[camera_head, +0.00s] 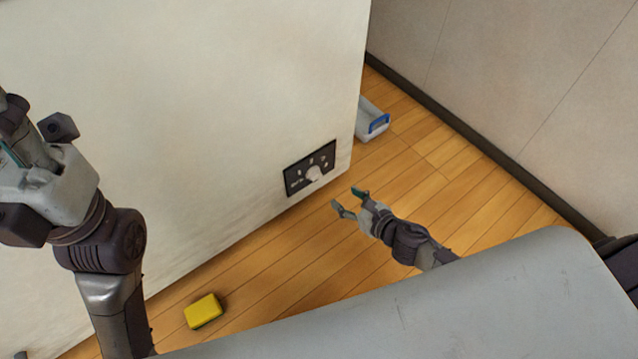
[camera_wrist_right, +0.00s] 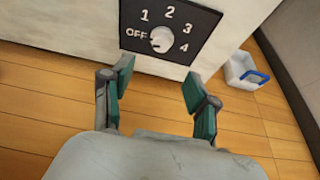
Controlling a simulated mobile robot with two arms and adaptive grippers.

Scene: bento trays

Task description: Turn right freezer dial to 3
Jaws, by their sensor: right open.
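The freezer (camera_head: 200,90) is a large off-white box with a black dial panel (camera_head: 296,184) low at its right end. The panel also shows in the right wrist view (camera_wrist_right: 204,22), marked OFF, 1, 2, 3 and 4. The pale round dial (camera_head: 314,173) sits at its centre; it shows in the wrist view (camera_wrist_right: 161,40), but its exact setting is hard to tell. My right gripper (camera_head: 349,199) is open and empty, in front of the panel and apart from the dial. Its teal fingertips (camera_wrist_right: 158,78) are below the dial in the wrist view. My left gripper (camera_head: 12,150) is partly visible at the left edge.
A white bin with a blue handle (camera_head: 371,122) stands on the floor beyond the freezer's right corner. A yellow block (camera_head: 203,310) lies on the wooden floor (camera_head: 270,265) at lower left. A wall (camera_head: 540,80) with dark skirting closes the right side.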

